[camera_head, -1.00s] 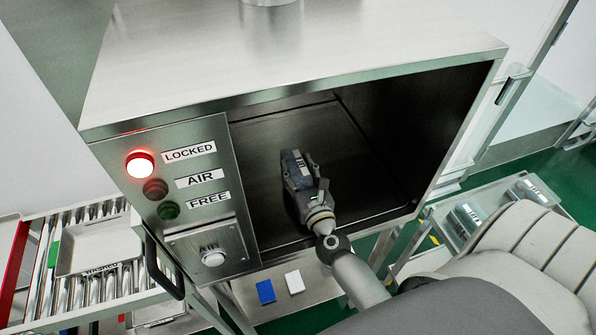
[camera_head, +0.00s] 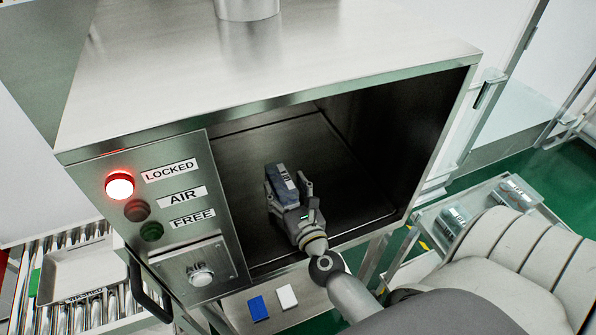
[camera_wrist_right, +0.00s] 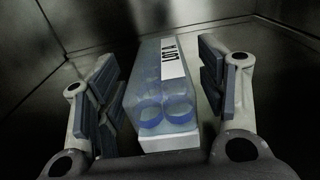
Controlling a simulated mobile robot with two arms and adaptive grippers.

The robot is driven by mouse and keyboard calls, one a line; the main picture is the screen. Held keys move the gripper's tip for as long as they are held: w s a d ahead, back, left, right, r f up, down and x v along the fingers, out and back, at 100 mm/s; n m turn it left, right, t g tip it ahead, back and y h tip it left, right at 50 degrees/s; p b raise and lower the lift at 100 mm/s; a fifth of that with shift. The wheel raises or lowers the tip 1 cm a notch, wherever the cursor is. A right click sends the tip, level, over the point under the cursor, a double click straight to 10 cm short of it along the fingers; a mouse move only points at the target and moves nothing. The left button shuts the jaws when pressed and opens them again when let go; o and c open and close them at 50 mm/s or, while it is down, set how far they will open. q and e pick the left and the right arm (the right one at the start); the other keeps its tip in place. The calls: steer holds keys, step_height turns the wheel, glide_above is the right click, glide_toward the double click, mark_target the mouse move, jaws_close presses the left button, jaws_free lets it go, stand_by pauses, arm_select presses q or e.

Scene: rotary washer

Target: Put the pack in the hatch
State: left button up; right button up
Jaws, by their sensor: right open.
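The pack (camera_head: 281,177) is a translucent blue block with a white label. It stands on the floor of the open hatch (camera_head: 345,175), a dark metal chamber. In the right wrist view the pack (camera_wrist_right: 160,85) shows round blue ends facing me, with gaps between it and the fingers. My right gripper (camera_head: 287,190) is inside the hatch, open, with one finger on each side of the pack. My left gripper is not in view.
The panel left of the opening has a lit red LOCKED lamp (camera_head: 119,186), dark AIR and FREE lamps, and an AIR button (camera_head: 201,275). A tray (camera_head: 78,275) sits on rollers at left. A cart (camera_head: 480,210) holds more packs at right. The hatch walls surround my gripper.

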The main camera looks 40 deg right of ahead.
steer(key=b+v, duration=0.3)
steer(key=v, duration=0.5)
steer(key=shift+s+a+f, duration=0.1)
steer(key=shift+s, duration=0.2)
steer(key=shift+s+a+r+b, duration=0.2)
steer(key=shift+s+b, duration=0.25)
steer(key=shift+s, duration=0.3)
